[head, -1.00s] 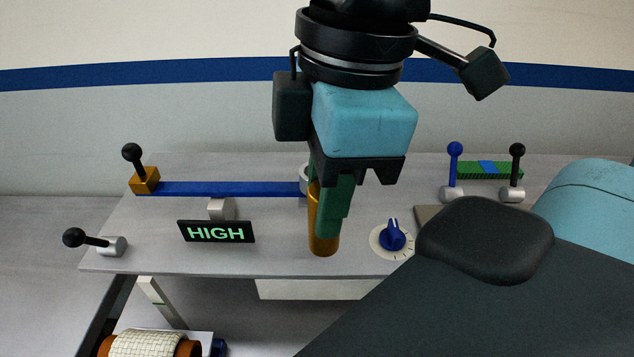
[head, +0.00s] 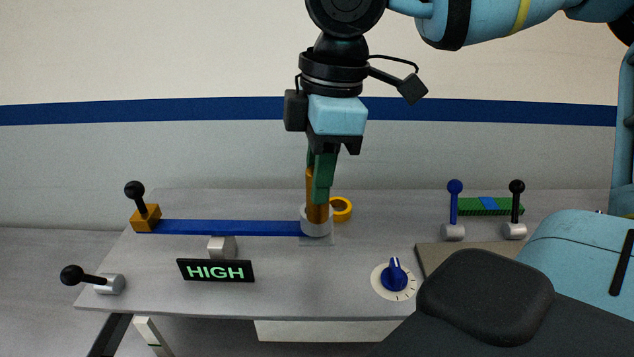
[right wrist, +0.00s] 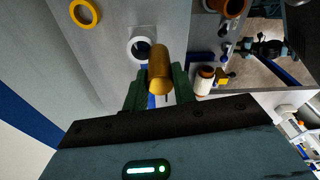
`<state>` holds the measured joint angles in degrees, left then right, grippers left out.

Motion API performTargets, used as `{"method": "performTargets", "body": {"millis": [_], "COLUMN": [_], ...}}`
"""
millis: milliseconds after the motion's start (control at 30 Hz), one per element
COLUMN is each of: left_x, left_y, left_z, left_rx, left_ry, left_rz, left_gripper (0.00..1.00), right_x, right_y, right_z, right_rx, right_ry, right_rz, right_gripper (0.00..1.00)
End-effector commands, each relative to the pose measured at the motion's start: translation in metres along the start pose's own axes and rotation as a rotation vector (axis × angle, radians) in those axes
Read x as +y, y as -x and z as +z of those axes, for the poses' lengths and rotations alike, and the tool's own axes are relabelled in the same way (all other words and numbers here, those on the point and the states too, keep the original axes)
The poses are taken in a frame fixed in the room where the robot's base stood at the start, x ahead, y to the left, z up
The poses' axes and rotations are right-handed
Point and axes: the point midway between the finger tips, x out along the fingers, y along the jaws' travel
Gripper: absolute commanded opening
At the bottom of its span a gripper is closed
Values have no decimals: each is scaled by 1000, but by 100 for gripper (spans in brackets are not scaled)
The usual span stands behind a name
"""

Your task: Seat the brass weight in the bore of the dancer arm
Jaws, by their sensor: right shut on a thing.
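The brass weight (head: 316,211) is a brass-coloured cylinder, held upright in my right gripper (head: 322,180). The gripper's green fingers are shut on its upper part. The dancer arm (head: 225,228) is a blue bar ending at its right in a light grey ring with the bore (head: 316,228). In the head view the weight's lower end overlaps this ring. In the right wrist view the weight (right wrist: 160,72) appears beside the ring (right wrist: 140,48), whose dark bore is still partly visible. Its exact height over the bore is hard to tell. My left gripper is not in view.
A yellow ring (head: 341,209) lies just right of the bore. A HIGH sign (head: 215,270) stands in front of the bar, and a blue knob (head: 395,275) is at front right. Black-knobbed levers (head: 135,190) stand left; blue and black ones (head: 454,190) stand right.

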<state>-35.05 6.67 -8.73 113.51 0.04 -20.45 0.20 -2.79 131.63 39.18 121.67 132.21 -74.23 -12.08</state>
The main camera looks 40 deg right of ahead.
Motion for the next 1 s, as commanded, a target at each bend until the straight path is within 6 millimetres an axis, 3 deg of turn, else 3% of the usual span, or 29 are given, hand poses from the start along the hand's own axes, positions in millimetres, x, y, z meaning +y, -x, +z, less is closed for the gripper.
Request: {"method": "performTargets", "body": {"millis": [100, 467, 700, 1000], "left_x": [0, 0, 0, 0], "left_y": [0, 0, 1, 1], "left_z": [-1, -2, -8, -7], "left_rx": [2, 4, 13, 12], "left_ry": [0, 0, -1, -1], "left_rz": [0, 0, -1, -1], "left_gripper": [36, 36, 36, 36], "right_x": [11, 25, 27, 27], "right_y": [0, -2, -33, -37], "right_z": [1, 3, 7, 7], "right_rx": [1, 1, -1, 1], "right_ry": [-1, -2, 1, 0], "right_rz": [1, 0, 0, 1], "right_gripper": [2, 2, 2, 2]}}
